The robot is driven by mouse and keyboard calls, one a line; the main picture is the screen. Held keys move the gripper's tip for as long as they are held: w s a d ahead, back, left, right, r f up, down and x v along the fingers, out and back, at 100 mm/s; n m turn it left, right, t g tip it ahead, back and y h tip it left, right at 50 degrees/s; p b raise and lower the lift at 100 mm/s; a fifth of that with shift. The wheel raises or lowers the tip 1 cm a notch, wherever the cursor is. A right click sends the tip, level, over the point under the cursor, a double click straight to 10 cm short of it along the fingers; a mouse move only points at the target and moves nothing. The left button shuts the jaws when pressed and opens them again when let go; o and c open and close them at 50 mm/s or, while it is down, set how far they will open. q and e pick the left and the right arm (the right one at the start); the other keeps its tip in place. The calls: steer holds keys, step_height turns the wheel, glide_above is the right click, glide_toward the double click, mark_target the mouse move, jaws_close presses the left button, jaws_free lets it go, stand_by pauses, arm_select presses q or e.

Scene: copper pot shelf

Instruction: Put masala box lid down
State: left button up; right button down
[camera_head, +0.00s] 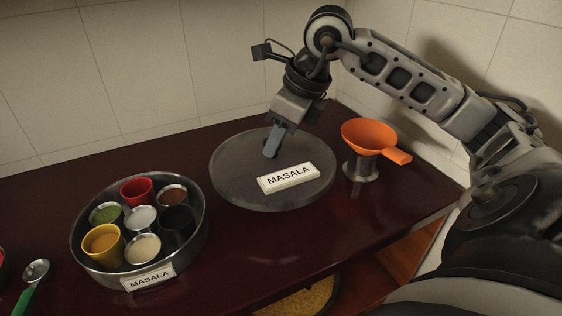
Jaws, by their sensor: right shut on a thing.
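The masala box lid (232,182) is a round grey disc with a white MASALA label. It is at the middle of the dark red counter, to the right of the box; I cannot tell whether it touches the counter. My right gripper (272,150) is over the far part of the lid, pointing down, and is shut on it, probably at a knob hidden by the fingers. The open masala box (85,260) stands at the left with several small cups of spices in it and a MASALA label on its front. My left gripper is not in view.
An orange funnel (368,135) sits on a small metal cup (360,168) just right of the lid. A spoon with a green handle (30,285) lies at the far left. Tiled walls close off the back and right. Counter in front of the lid is clear.

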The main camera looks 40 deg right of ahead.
mark_target(286, 150)
steer(key=d+f, duration=0.1)
steer(key=w+d+f, duration=0.1)
steer(key=shift+w+f, duration=0.1)
steer(key=shift+f, duration=0.2)
steer(key=shift+w+d+f, duration=0.15)
steer(key=shift+f, duration=1.65)
steer(key=shift+f+b, duration=0.15)
steer(key=shift+b, duration=0.2)
steer(key=c, duration=1.1)
jaws_free()
